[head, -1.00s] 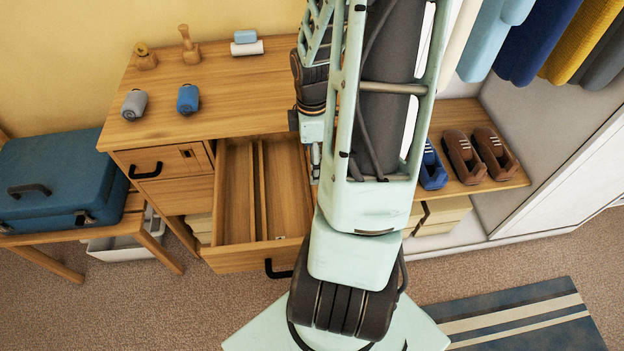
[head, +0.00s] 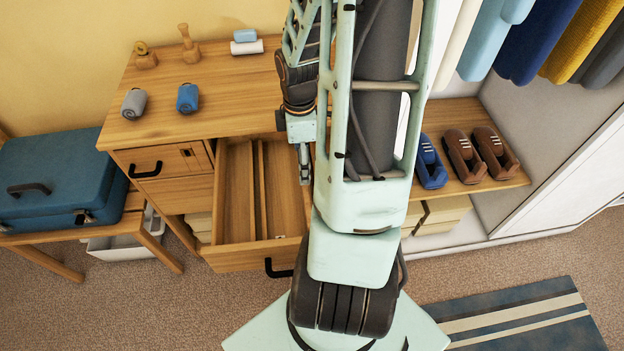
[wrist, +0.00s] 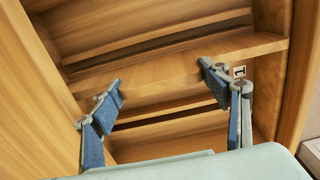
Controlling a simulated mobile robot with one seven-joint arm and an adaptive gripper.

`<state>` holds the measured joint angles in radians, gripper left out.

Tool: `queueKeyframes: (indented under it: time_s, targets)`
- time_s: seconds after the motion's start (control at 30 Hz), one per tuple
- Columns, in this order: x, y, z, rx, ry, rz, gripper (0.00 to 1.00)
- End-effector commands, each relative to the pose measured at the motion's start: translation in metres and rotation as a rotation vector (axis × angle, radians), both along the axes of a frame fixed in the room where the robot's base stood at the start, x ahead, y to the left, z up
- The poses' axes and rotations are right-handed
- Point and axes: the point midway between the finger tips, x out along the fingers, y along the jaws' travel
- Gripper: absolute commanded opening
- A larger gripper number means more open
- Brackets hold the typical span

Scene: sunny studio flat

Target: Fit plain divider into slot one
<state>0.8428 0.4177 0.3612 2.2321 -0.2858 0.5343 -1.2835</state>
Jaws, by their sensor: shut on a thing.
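The open drawer (head: 236,258) of the wooden desk has a thin lengthwise wooden strip (head: 262,190) standing inside it. My gripper (head: 304,178) is over the drawer's right side, pointing down. In the wrist view, my gripper (wrist: 160,88) has its blue-padded fingers apart, closed on a plain wooden piece, the plain divider (wrist: 158,76), between the tips. Its edges blend with the drawer wood behind, so I cannot tell whether it sits in a slot. A small pale marker (wrist: 239,71) shows on the wood just right of the right fingertip. The held divider cannot be made out in the head view.
The desk top (head: 225,100) carries a grey roll (head: 134,103), a blue roll (head: 187,98) and small wooden items at the back. A blue case (head: 60,180) stands left. Shoes (head: 463,157) rest on a shelf at right, under hanging clothes (head: 545,45). My arm hides the drawer's right surroundings.

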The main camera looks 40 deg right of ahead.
Motion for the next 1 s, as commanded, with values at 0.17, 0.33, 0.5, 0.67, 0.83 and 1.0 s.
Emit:
queueKeyframes:
  time_s: [0.17,0.33,0.5,0.67,0.83,1.0]
  targets:
    - [0.005,0.008,0.000,-0.001,-0.001,0.002,0.48]
    - [0.010,0.015,0.000,0.000,0.000,0.002,0.48]
    - [0.014,0.023,0.000,0.000,0.000,0.002,0.48]
    - [0.018,0.030,0.000,-0.001,-0.001,0.002,0.48]
    - [0.023,0.037,0.000,0.000,-0.001,0.001,0.48]
    - [0.028,0.044,0.000,0.000,-0.001,0.002,0.48]
